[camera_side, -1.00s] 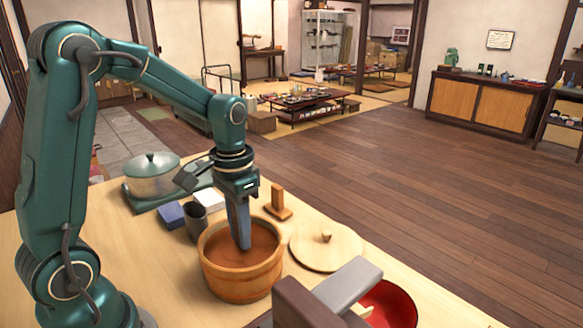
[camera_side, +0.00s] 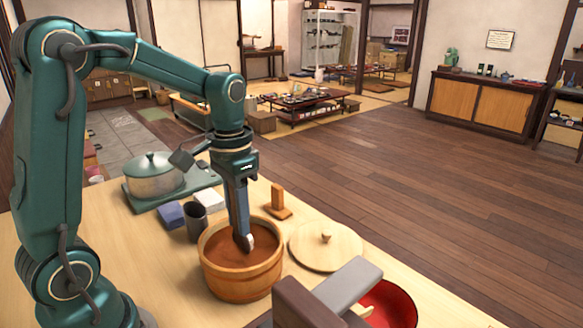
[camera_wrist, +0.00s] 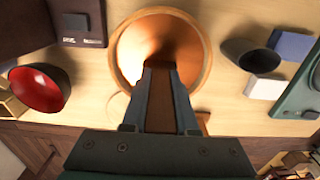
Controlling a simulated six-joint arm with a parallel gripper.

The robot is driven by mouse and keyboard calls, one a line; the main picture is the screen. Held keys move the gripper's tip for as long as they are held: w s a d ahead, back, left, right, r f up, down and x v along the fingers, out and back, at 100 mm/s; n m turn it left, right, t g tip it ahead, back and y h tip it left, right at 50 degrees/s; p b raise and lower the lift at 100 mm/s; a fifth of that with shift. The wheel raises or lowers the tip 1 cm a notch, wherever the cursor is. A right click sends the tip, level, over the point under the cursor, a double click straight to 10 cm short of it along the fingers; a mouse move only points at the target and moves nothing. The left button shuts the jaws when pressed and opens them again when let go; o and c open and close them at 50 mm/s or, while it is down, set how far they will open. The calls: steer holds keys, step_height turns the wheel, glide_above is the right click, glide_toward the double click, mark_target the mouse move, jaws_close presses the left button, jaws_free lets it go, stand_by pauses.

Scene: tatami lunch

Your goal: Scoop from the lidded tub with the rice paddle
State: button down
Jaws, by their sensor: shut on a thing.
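The round wooden tub (camera_side: 240,286) stands uncovered on the pale table; it also shows in the wrist view (camera_wrist: 118,53). Its inside looks brown, and I cannot tell what it holds. The round lid (camera_side: 308,250) with a knob lies flat to the right of the tub. My gripper (camera_side: 242,232) points down into the tub's mouth. In the wrist view my gripper (camera_wrist: 160,75) is shut on a brown strip, apparently the rice paddle (camera_wrist: 160,105). A small pale tip shows below the fingers inside the tub. The paddle's lower end is mostly hidden.
A small wooden stand (camera_side: 278,208) is behind the tub. A dark cup (camera_side: 196,224), blue block (camera_side: 170,215) and white block (camera_side: 208,201) are at back left, near a lidded pot (camera_side: 153,180). A red bowl (camera_side: 395,304) and a grey-brown object (camera_side: 345,288) are at front right.

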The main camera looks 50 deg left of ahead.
steer(key=shift+r, duration=3.5)
